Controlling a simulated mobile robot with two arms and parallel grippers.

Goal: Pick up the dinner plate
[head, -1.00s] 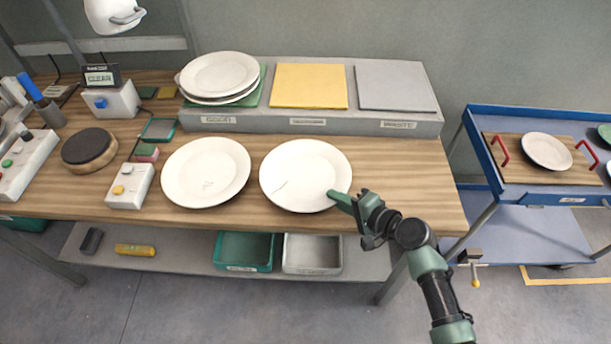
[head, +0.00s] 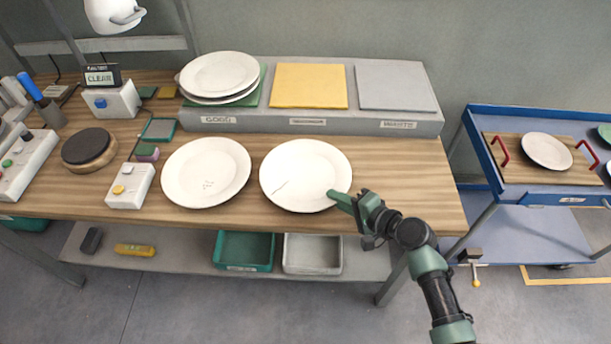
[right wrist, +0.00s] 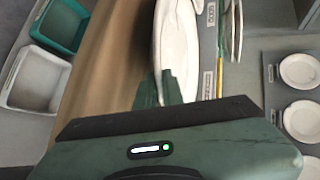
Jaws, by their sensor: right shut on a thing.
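A white dinner plate (head: 300,168) with a thin dark crack-like line lies on the wooden bench, right of a second white plate (head: 206,172) with small dark marks. My right gripper (head: 338,196) is shut on the rim of the cracked plate at its lower right. In the right wrist view the fingers (right wrist: 160,90) meet the plate's edge, and the plate (right wrist: 178,45) stretches away from them. I cannot tell any gap between the plate and the bench. My left gripper is not in view.
Behind, a raised shelf holds stacked plates (head: 218,76) on a green pad, a yellow pad (head: 309,86) and a grey pad (head: 396,88). Button boxes and a round turntable (head: 88,147) stand at left. A blue cart (head: 540,190) is at right. Bins (head: 245,250) sit below.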

